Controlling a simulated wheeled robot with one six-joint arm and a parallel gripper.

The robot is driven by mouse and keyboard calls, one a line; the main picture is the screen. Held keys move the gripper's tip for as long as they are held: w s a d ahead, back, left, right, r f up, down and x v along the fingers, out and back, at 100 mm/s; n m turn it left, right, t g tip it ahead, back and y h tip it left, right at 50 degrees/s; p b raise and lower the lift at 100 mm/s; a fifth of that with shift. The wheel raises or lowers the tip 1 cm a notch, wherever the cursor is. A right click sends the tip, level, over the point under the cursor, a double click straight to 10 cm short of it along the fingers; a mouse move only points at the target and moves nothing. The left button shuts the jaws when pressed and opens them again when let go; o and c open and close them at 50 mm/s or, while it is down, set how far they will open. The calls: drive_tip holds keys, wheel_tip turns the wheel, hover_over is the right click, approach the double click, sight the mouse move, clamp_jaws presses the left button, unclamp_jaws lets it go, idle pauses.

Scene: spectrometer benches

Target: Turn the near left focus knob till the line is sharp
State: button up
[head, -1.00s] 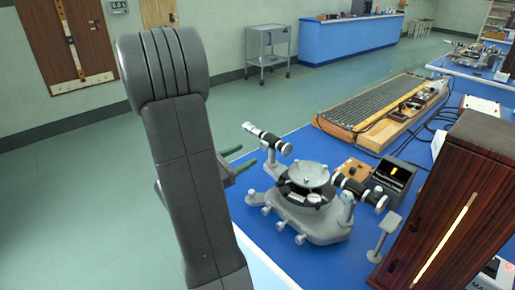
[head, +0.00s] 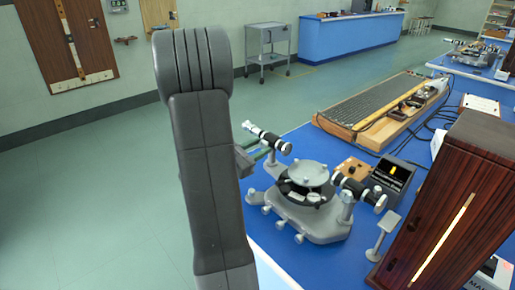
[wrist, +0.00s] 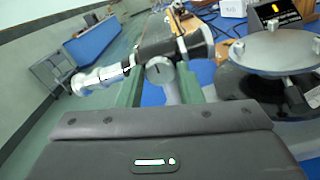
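The spectrometer (head: 312,225) stands on the blue bench, with a round table on top and a black and silver tube on each side. The left tube (head: 268,138) points up and left; it also crosses the wrist view (wrist: 165,47). In the wrist view a grey rounded part (wrist: 160,70), perhaps the focus knob, sits under this tube between my green fingers. My gripper (wrist: 160,85) is open around it; contact cannot be told. In the head view my arm hides most of the gripper. A dark display box (head: 400,180) shows a yellow mark, too small to judge for sharpness.
A tall wooden cabinet (head: 450,200) with a glowing slit stands at the near right. A small grey stand (head: 383,237) is between it and the spectrometer. A long grooved wooden apparatus (head: 375,107) and cables lie behind. The floor on the left is clear.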

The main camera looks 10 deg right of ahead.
drive_tip(key=c, duration=0.5)
drive_tip(key=shift+f+b, duration=0.1)
drive_tip(key=shift+b, duration=0.3)
drive_tip(key=shift+f+m+b, duration=0.15)
drive_tip(key=shift+m+b, duration=0.45)
drive_tip(key=shift+b, duration=0.4)
drive_tip(key=m+b, duration=0.3)
drive_tip(key=b, duration=0.3)
drive_tip(key=shift+f, duration=0.2)
drive_tip(key=m+b, duration=0.5)
drive_tip(key=b, duration=0.4)
drive_tip(key=shift+b, duration=0.35)
drive_tip(key=m+b, duration=0.2)
drive_tip(key=b, duration=0.1)
drive_tip(key=shift+r, duration=0.15)
drive_tip(key=shift+r+m+b, duration=0.15)
drive_tip(key=shift+m+b, duration=0.35)
drive_tip(key=shift+b, duration=0.35)
drive_tip(key=shift+r, duration=0.15)
